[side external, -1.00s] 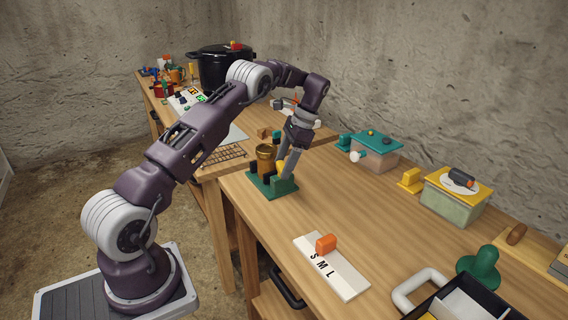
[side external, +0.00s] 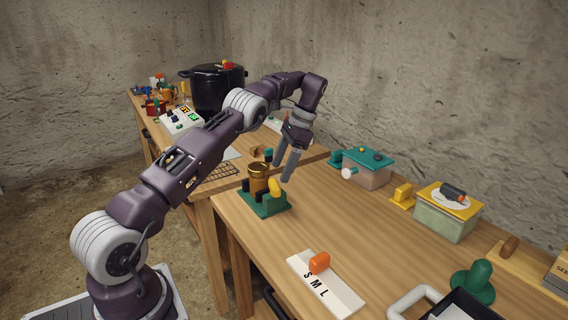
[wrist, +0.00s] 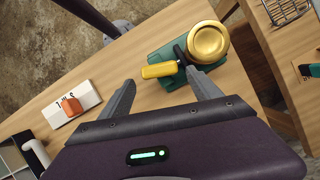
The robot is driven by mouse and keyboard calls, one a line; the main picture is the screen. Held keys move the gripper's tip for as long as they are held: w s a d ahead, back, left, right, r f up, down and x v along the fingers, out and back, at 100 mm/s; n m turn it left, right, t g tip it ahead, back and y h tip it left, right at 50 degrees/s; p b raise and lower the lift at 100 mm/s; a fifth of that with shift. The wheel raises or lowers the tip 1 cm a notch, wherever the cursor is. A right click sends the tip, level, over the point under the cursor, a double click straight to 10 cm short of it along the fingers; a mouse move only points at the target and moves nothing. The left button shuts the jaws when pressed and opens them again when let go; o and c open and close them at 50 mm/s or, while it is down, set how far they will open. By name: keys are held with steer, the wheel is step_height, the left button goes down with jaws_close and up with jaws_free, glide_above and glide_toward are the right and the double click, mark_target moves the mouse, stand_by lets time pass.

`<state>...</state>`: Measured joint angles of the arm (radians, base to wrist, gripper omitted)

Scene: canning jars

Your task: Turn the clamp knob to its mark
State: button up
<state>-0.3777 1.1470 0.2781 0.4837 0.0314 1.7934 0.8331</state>
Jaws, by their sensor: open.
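The clamp knob, a yellow grip (side external: 274,187), is on a green clamp base (side external: 268,208) at the near table's far end. A gold-lidded jar (side external: 258,178) stands in the clamp. In the wrist view the yellow grip (wrist: 160,70) lies lengthwise from the clamp's dark hub, pointing left, beside the round gold lid (wrist: 208,41). My gripper (side external: 281,173) is open and empty, above the clamp and apart from the knob. In the wrist view its fingers (wrist: 160,80) are spread, with the grip between and beyond their tips. I cannot make out the mark.
A white S-M-L board (side external: 325,284) with an orange slider (side external: 319,262) lies in front. A teal-lidded box (side external: 366,168) and a yellow-lidded box (side external: 447,212) stand along the wall. A black pot (side external: 216,88) is at the back. The table's middle is clear.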

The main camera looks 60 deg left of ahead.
steer(key=shift+v, duration=0.95)
steer(key=shift+d, duration=0.15)
steer(key=s+d+r+n+t, duration=0.1)
steer(key=d+r+n+t, duration=0.15)
steer(key=r, duration=0.45)
steer(key=s+d+r+n+t, duration=0.1)
steer(key=d+r, duration=0.2)
steer(key=r, duration=0.5)
steer(key=s+d+r+t+h, duration=0.1)
steer(key=s+d+r+t, duration=0.2)
steer(key=s+d+r, duration=0.35)
steer(key=s+d+f+t, duration=0.1)
steer(key=s+d+f, duration=0.3)
steer(key=s+d, duration=0.3)
steer(key=s+d+f+t, duration=0.2)
steer(key=s+d+f, duration=0.3)
steer(key=s, duration=1)
steer(key=d, duration=0.2)
steer(key=shift+d, duration=0.3)
